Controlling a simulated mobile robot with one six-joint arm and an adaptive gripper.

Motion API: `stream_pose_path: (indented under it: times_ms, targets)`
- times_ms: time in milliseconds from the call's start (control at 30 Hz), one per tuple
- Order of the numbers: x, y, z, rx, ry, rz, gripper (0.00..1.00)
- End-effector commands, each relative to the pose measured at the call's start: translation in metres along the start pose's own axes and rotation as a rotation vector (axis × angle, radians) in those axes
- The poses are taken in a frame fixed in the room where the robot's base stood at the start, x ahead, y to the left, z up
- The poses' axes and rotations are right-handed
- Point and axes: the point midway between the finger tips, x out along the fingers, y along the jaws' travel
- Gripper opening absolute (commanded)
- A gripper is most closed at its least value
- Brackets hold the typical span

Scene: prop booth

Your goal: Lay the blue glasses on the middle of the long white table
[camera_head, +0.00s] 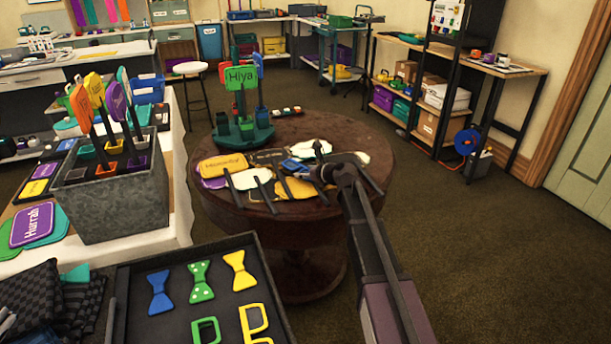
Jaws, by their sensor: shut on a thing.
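My gripper (318,173) is over the right part of the dark round table (225,201), among the paddle signs. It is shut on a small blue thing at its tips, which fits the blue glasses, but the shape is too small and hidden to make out. Another blue and white patch (293,165) lies just left of the gripper. The long white table (178,165), covered with a white cloth, runs along the left. A grey planter box of signs (115,205) stands on its near right part.
A green stand with a "Hiya" sign (241,78) rises at the back of the round table. A black tray (140,318) in front holds bow ties and green and yellow glasses (256,322). Dark carpet (480,245) is clear at right. Shelves line the back.

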Motion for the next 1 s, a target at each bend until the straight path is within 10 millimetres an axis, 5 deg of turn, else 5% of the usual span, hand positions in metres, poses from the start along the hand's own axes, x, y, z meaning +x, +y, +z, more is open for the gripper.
stream_pose_path:
  times_ms: [400,433,500,1000]
  targets:
    - [0.0014,0.0,-0.0034,0.0,0.0,0.0,0.32]
    - [0.0011,0.0,-0.0026,0.0,0.0,0.0,0.82]
    - [0.0009,0.0,-0.0021,0.0,0.0,0.0,1.0]
    - [0.0006,0.0003,-0.0011,0.0,0.0,0.0,1.0]
